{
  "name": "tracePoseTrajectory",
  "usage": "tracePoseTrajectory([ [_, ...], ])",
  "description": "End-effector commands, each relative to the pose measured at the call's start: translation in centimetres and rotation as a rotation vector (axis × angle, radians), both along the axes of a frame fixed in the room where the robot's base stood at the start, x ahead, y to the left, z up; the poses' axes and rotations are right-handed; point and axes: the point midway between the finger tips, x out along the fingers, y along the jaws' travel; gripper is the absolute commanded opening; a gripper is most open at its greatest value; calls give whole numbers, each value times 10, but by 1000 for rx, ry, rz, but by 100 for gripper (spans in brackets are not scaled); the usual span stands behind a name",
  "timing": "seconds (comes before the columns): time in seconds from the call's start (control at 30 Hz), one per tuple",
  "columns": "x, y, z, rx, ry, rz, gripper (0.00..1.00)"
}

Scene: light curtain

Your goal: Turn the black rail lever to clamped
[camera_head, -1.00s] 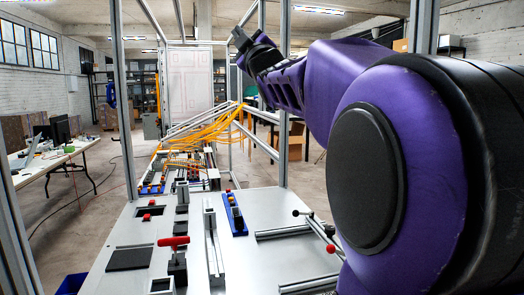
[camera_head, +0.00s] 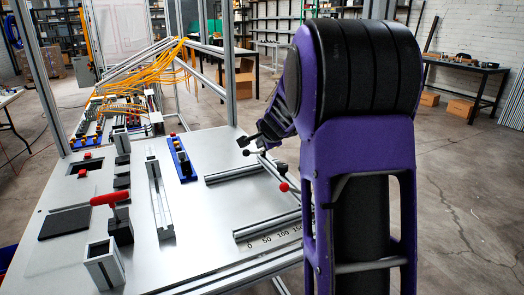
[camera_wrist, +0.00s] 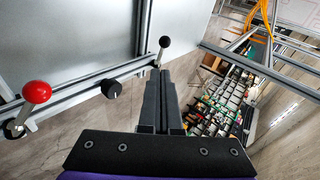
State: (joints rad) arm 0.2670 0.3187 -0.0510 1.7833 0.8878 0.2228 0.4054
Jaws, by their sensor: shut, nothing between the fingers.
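The black rail lever is a black ball on a short metal stem (camera_wrist: 164,42), standing at the table-edge rail in the wrist view. In the head view its ball (camera_head: 246,153) shows just below my gripper (camera_head: 247,141). In the wrist view my gripper (camera_wrist: 158,74) is shut and empty, its two dark fingers side by side. The fingertips are close to the lever, just below its ball in the picture. I cannot tell whether they touch it. The lever's pivot is partly hidden by the fingers.
A red-ball lever (camera_wrist: 36,92) and a small black knob (camera_wrist: 110,88) sit along the same rail. A red T-handle (camera_head: 110,198) stands on the table (camera_head: 195,220). Metal rails (camera_head: 245,172) cross the table's right side. Floor right of the table is open.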

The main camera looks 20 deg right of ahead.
Motion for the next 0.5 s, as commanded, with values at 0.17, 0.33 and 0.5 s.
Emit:
tracePoseTrajectory([
  [0.17, -2, 7, -17, 137, 17, -38, 0],
  [0.33, 10, 8, -29, 144, 19, -39, 0],
  [0.5, 35, 7, -50, 140, 19, -37, 0],
])
